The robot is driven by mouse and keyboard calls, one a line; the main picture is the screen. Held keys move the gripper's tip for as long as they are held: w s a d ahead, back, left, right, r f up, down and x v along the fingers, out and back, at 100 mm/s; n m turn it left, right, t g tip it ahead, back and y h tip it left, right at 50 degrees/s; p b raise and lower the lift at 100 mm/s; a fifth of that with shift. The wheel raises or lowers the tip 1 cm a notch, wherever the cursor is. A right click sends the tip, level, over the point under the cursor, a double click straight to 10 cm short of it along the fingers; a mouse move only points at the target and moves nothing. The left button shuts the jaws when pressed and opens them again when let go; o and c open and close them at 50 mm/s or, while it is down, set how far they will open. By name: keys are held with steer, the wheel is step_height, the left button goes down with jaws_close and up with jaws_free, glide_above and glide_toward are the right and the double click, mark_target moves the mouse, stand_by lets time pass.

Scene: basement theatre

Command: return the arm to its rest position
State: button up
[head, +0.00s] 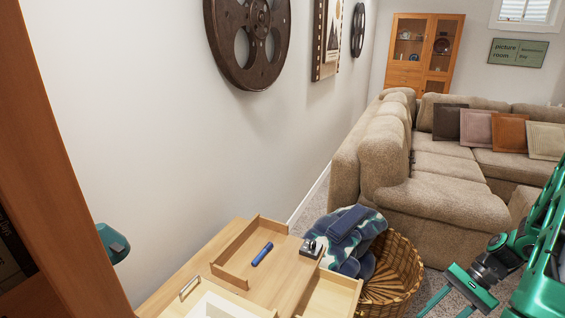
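My arm (545,262) is green and dark and shows at the lower right edge of the head view. My gripper (444,311) points down and to the left above the carpet, right of the wicker basket. Its two green fingers stand apart, and nothing shows between them. The fingertips are close to the bottom edge of the picture and partly cut off.
A wooden table (192,262) against the wall bears a tray (232,281) with a blue cylindrical item (262,254). A small dark-and-silver object (311,247) is at its right. A wicker basket (408,270) holds blue cloth (345,228). A beige sofa (440,204) stands behind.

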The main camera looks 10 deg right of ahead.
steer(key=s+a+r+n+h, duration=0.1)
steer(key=s+r+n+h, duration=0.1)
steer(key=r, duration=0.5)
steer(key=s+a+r+n+t+h, duration=0.1)
steer(key=s+a+r+n+h, duration=0.1)
steer(key=r, duration=0.6)
steer(key=s+a+r+n+h, duration=0.2)
steer(key=s+r+h, duration=0.2)
steer(key=s+r, duration=0.2)
steer(key=shift+a+r, duration=0.15)
steer(key=shift+r, duration=1.05)
steer(key=shift+c, duration=0.9)
steer(key=shift+s, duration=0.1)
